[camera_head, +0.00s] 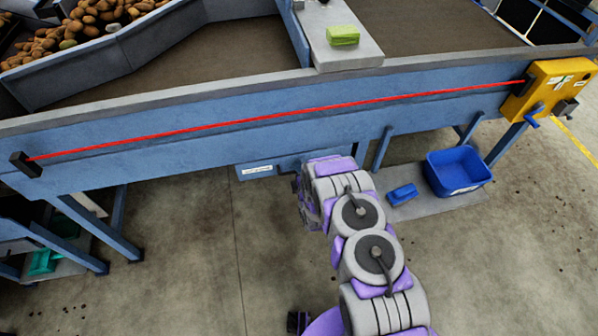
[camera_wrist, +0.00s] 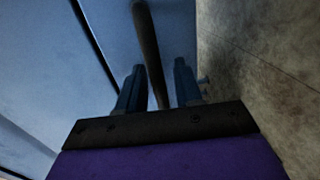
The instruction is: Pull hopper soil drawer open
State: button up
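The blue soil drawer (camera_head: 257,171) with a white label shows under the long blue conveyor frame in the head view. My arm hides its right part. In the wrist view a dark bar handle (camera_wrist: 148,40) runs along a blue panel (camera_wrist: 100,60), which I take to be the drawer front. My gripper (camera_wrist: 159,68) has its two blue fingers apart, one on each side of the bar. Gaps show between the bar and the fingers, so it is not clamped. The head view does not show my fingertips. Whether the drawer is shut is unclear.
A red cord (camera_head: 280,119) runs along the frame to a yellow box (camera_head: 545,90). A blue bin (camera_head: 457,172) and a small blue item (camera_head: 402,194) sit on a low shelf at right. Frame legs stand at both sides. The concrete floor (camera_head: 190,260) in front is open.

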jog(key=shift+c, duration=0.3)
grip_shut()
jog(key=shift+s, duration=0.1)
